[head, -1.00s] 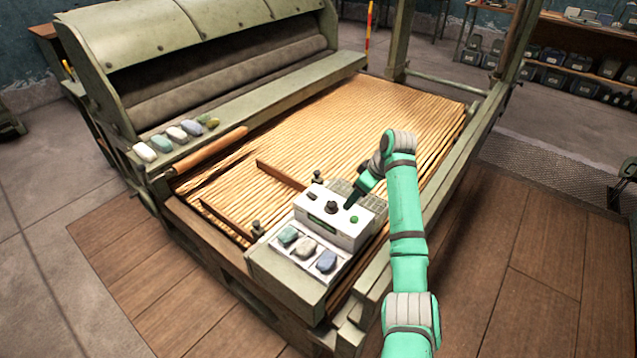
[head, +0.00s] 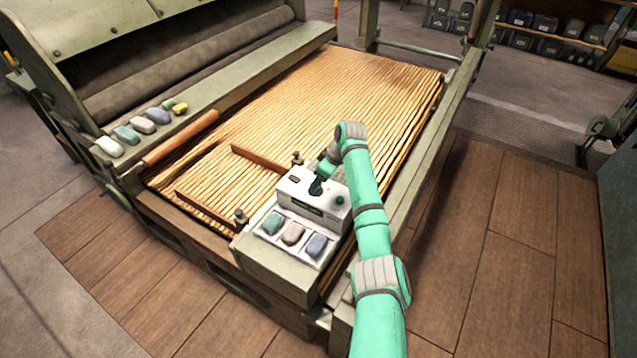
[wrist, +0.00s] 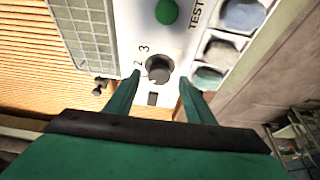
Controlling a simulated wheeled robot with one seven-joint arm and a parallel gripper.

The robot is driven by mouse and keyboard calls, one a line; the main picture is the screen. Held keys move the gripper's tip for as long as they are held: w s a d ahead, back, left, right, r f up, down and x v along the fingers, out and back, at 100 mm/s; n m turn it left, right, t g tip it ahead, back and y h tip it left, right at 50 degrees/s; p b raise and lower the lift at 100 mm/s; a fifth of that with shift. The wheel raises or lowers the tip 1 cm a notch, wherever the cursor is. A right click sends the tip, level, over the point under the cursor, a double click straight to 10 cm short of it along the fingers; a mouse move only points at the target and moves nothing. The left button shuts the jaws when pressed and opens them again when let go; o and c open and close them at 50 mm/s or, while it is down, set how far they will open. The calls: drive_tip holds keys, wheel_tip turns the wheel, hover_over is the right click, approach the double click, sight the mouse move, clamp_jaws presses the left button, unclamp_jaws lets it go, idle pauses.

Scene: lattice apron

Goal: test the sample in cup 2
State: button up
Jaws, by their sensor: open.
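A white tester box (head: 300,200) stands at the front corner of the slatted bed. Its black knob (wrist: 158,68) shows in the wrist view, with "2" and "3" printed beside it. I cannot tell its setting. A round green button (wrist: 166,11) is also in the wrist view, near the word "TEST". Three cups hold a teal sample (head: 273,223), a whitish one in the middle (head: 293,233) and a blue one (head: 316,245). Cup numbers are not readable. My gripper (wrist: 160,78) is open, its fingertips apart on either side of the knob. Contact is not clear.
A grey grid panel (wrist: 85,30) lies beside the knob's face. Several coloured stones (head: 142,125) lie on the machine's ledge, next to a wooden roller (head: 180,138). Dark wooden bars (head: 205,212) lie on the slats. The plank floor at right (head: 500,260) is clear.

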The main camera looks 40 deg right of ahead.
drive_tip(key=shift+x, duration=0.75)
drive_tip(key=shift+c, duration=0.7)
drive_tip(key=c, duration=0.9)
drive_tip(key=shift+m, duration=0.3)
drive_tip(key=m+h, duration=0.1)
drive_tip(key=m, duration=0.3)
drive_tip(key=shift+a+t+h, duration=0.25)
drive_tip(key=shift+t+h, duration=0.05)
drive_tip(key=shift+h, duration=0.1)
drive_tip(key=shift+w+a+m+h, duration=0.1)
drive_tip(key=shift+m+h, duration=0.7)
drive_tip(key=shift+m, duration=1.3)
drive_tip(key=shift+r, duration=0.1)
